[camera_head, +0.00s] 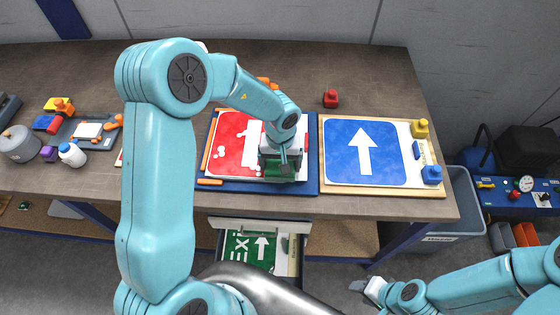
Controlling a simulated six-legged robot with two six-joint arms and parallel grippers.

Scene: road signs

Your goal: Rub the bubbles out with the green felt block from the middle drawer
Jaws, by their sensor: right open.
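A red and white sign (230,140) lies on a dark blue mat at the middle of the workbench, with pale bubble-like spots (221,152) on its red face. My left gripper (281,163) is over the right part of this sign. It appears shut on the green felt block (283,172), which is low at the sign's surface; whether it touches cannot be told. My arm and gripper hide part of the sign. An open drawer (293,226) below the bench edge holds a green sign with a white arrow. My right gripper (363,287) is open and empty, low in front of the bench.
A red block (330,99) stands behind. A tray (85,132) and small containers are at the left. The bench's back is mostly clear.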

